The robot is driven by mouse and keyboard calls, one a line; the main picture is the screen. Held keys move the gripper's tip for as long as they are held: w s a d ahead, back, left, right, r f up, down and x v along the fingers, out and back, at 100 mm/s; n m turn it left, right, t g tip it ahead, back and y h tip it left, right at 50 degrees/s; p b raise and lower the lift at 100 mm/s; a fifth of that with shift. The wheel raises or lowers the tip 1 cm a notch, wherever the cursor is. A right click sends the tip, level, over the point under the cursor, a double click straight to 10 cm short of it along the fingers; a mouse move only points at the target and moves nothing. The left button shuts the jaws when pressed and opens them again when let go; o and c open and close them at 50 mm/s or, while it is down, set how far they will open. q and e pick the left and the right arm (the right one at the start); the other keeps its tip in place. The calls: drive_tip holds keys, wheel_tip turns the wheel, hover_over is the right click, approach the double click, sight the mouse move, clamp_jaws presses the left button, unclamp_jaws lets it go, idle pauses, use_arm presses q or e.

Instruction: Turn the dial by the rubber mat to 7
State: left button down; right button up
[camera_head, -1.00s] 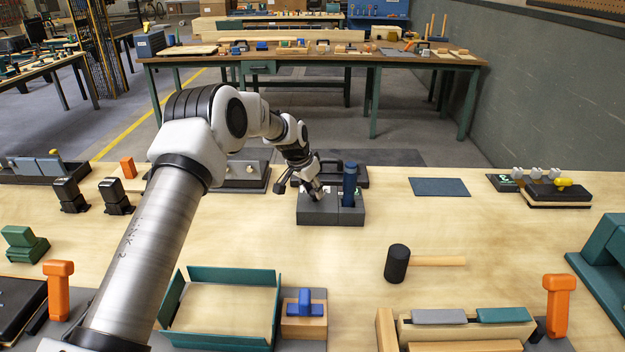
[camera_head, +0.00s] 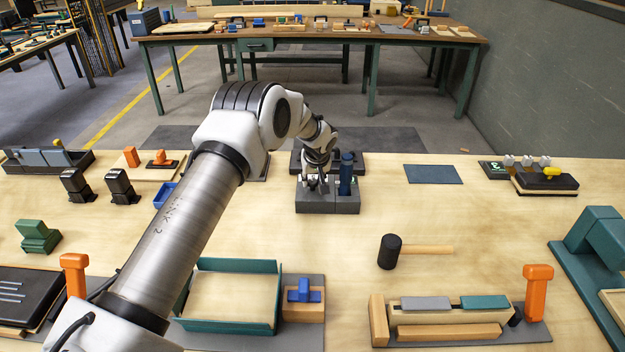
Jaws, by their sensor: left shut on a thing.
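A dark grey block unit (camera_head: 328,207) stands on the bench, left of the flat blue-grey rubber mat (camera_head: 433,174). A blue upright cylinder (camera_head: 346,172) stands on its right half. My left gripper (camera_head: 314,185) points down onto the top of the left half and is shut on a small part there, apparently the dial. The gripper covers the dial, so its mark and number cannot be read. A bit of a pale face shows beside the fingers. My right gripper is not in view.
A black mallet (camera_head: 390,252) with a wooden handle lies in front and to the right. A teal-sided tray (camera_head: 235,325) stands nearer. A unit with pale knobs (camera_head: 525,162) is at the back right. The bench around the mat is clear.

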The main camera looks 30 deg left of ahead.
use_arm(q)
drive_tip(key=shift+s+f+n+g+b, duration=0.15)
drive_tip(key=shift+n+g+b, duration=0.35)
drive_tip(key=shift+n, duration=0.5)
drive_tip(key=c, duration=0.8)
unclamp_jaws()
drive_tip(key=shift+w, duration=0.2)
drive_tip(key=v, duration=1.2)
drive_tip(key=shift+d+f, duration=0.15)
drive_tip(key=shift+d, duration=0.1)
drive_tip(key=shift+s, duration=0.1)
